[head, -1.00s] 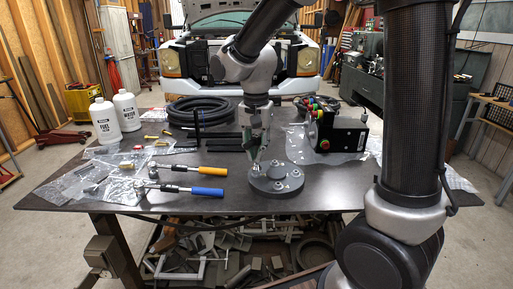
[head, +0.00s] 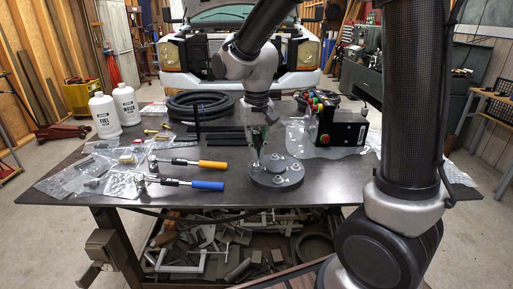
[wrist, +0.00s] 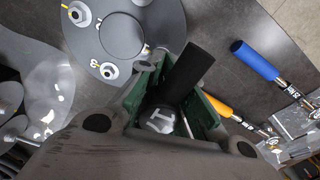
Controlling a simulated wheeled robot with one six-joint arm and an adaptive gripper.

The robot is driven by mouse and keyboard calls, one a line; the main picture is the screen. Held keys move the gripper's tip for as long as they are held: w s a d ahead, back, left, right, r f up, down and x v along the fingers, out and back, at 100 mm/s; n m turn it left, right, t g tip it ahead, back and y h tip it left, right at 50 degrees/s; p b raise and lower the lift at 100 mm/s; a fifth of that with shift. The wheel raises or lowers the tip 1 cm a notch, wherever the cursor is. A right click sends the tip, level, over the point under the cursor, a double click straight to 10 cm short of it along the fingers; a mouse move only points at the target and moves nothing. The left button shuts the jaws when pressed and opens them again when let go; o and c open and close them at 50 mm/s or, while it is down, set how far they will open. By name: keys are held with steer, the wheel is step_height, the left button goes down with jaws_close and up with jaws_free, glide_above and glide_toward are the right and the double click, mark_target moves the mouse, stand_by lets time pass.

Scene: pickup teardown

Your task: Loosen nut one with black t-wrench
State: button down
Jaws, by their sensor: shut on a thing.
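My gripper (head: 262,144) points down over the left rear edge of the round grey plate (head: 277,184). The plate lies on the table and carries several nuts on studs, such as the front nut (head: 279,181). In the wrist view, the green finger pads (wrist: 172,98) are shut on the black t-wrench (wrist: 188,70), whose black bar sticks out between them. Two nuts (wrist: 79,14) and (wrist: 109,71) show on the plate there. The wrench's lower end is by the plate's left rear nut in the head view; I cannot tell whether it is seated.
A yellow-handled wrench (head: 212,164) and a blue-handled wrench (head: 207,185) lie left of the plate. A black control box (head: 340,127) stands right behind. A coiled hose (head: 199,104) and two white bottles (head: 104,117) are at the back left. The table's front right is clear.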

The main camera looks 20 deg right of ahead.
steer(key=shift+n, duration=0.5)
steer(key=n, duration=0.4)
steer(key=shift+f, duration=0.1)
steer(key=n, duration=0.3)
steer(key=shift+s+f, duration=0.1)
steer(key=shift+n, duration=0.5)
steer(key=n, duration=0.4)
steer(key=shift+f+n, duration=0.1)
steer(key=shift+n, duration=0.3)
steer(key=shift+s+n, duration=0.1)
steer(key=shift+n, duration=0.7)
